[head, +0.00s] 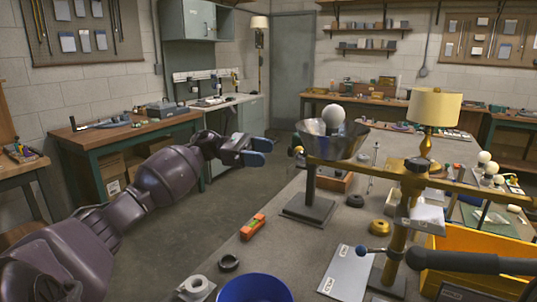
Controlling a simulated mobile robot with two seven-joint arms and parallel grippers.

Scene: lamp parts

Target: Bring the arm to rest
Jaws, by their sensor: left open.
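My left arm reaches in from the left, and its dark purple-grey links end in the left gripper (259,152). The gripper has blue fingertips, is open and empty, and hangs in the air left of the workbench (285,205). To its right, apart from it, is a grey metal bowl-shaped shade (312,147) with a white bulb (333,115) showing above its rim. The shade sits above a dark stand (309,208), by the left end of a brass bar (385,170). My right gripper is not in view.
Open floor (225,205) lies below the gripper.

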